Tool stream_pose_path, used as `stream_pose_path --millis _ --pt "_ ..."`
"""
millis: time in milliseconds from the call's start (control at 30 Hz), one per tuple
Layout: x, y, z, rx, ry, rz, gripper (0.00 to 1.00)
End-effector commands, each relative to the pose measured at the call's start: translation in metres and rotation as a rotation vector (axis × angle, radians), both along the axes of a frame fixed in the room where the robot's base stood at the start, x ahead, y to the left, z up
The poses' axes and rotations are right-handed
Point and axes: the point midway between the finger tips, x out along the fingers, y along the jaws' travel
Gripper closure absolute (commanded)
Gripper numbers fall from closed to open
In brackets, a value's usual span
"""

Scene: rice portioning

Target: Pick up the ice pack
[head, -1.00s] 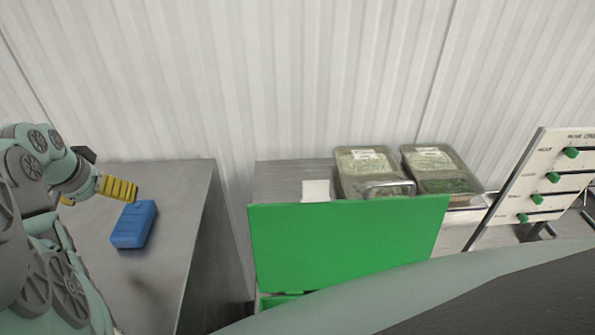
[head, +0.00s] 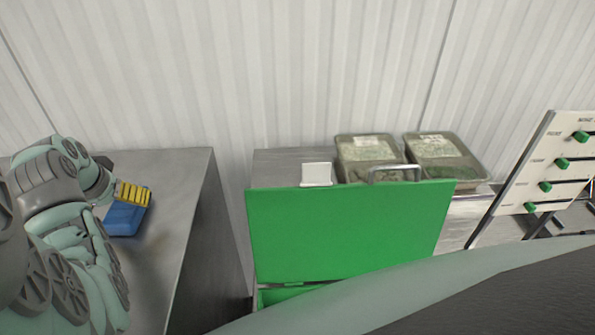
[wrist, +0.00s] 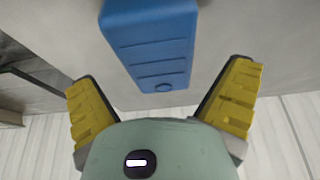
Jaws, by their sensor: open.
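The ice pack (head: 122,220) is a blue block with ridges, lying on the metal table at the left in the head view. In the wrist view the ice pack (wrist: 152,45) lies ahead of and between the fingers, its near end close to the fingertip line. My gripper (wrist: 165,80) has yellow ribbed fingers spread wide, with nothing between the pads. In the head view my gripper (head: 132,193) is over the far part of the ice pack and hides some of it. I cannot tell whether it touches.
The metal table (head: 185,230) is otherwise bare. To its right, past a gap, stands a green box with its lid (head: 345,232) raised. Two lidded containers (head: 368,150) and a small white item (head: 317,174) sit behind the lid. A panel with green knobs (head: 545,175) stands at the right.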

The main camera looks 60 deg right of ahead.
Motion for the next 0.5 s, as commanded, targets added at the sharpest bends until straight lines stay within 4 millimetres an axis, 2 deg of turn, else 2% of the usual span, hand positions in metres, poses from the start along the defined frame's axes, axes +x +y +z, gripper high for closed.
stream_pose_path --millis 300,500 --pt "0.002 -0.009 -0.018 0.001 0.005 -0.008 0.0" --pt "0.004 -0.01 -0.022 0.0 -0.002 -0.006 0.0"
